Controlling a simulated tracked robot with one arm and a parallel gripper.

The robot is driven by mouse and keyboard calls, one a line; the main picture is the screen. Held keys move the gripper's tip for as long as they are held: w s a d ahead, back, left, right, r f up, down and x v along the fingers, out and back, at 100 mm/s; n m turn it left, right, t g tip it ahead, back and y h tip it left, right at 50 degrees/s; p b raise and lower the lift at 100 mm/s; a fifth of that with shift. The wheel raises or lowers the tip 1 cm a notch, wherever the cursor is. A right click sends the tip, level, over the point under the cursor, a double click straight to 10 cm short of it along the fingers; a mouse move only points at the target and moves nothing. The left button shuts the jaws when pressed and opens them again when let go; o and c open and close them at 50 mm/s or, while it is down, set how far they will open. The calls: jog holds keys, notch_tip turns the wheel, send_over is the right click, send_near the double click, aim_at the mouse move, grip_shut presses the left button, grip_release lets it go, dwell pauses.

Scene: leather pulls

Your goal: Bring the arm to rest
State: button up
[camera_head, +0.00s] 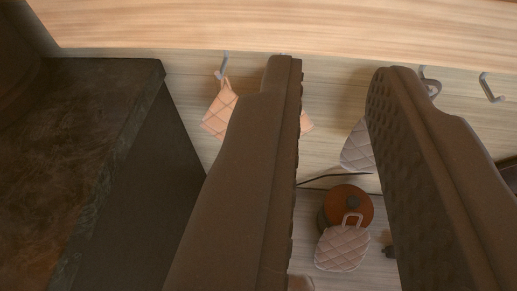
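My gripper (335,90) fills the middle of the view. Its two dark brown fingers stand wide apart, with nothing held between them. The fingertips point toward a pale wooden board with hooks. The gap between the fingers shows only the board and things farther off behind it. The rest of my arm is not in view.
A dark block with a worn top (80,150) stands close on the left. Quilted pads hang from hooks: an orange one (219,110) and a greyish one (357,150). A bare hook (491,88) is at right. A quilted pad (342,249) and round brown object (362,204) lie below.

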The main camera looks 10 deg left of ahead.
jog(key=shift+f, duration=0.1)
notch_tip(320, 180, down, 6)
jog(key=b, duration=0.6)
jog(key=shift+f, duration=0.2)
